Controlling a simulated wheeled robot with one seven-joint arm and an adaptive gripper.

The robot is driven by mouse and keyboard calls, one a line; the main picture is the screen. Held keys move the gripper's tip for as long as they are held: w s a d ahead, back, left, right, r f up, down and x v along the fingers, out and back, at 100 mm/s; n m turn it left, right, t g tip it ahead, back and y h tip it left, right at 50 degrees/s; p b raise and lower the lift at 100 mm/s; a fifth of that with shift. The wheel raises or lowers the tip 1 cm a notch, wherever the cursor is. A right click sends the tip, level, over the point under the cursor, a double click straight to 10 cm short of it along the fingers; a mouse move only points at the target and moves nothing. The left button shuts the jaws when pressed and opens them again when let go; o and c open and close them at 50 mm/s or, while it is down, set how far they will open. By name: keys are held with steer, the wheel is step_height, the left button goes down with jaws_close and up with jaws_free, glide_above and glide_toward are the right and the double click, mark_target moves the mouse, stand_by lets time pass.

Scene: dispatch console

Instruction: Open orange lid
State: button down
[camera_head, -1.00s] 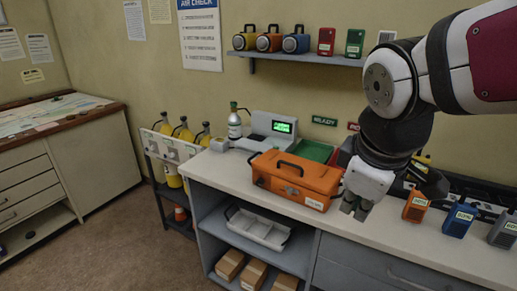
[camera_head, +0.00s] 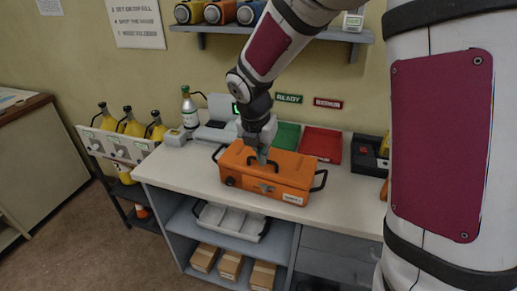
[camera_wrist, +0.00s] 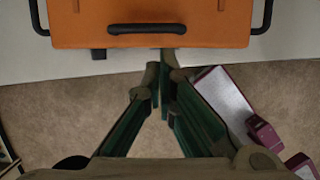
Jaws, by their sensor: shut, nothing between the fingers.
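The orange box (camera_head: 240,183) stands on the white counter, with its orange lid (camera_head: 292,163) down. Black side handles stick out at both ends, and a latch is on the front. In the wrist view the lid (camera_wrist: 205,20) fills the top, with a black handle (camera_wrist: 146,28) along its near side. My gripper (camera_head: 263,157) is shut and empty, in front of the lid in the head view and hiding part of it. In the wrist view my gripper's fingertips (camera_wrist: 165,72) are together just below the handle. I cannot tell whether they touch the box.
A green tray (camera_head: 287,136) and a red tray (camera_head: 322,143) lie behind the box. A grey device (camera_head: 215,132) and a bottle (camera_head: 190,112) stand to its left. A wall shelf (camera_head: 345,36) is above.

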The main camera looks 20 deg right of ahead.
mark_target(266, 173)
steer(key=x, duration=0.6)
steer(key=shift+f, duration=0.35)
steer(key=shift+d+r, duration=0.15)
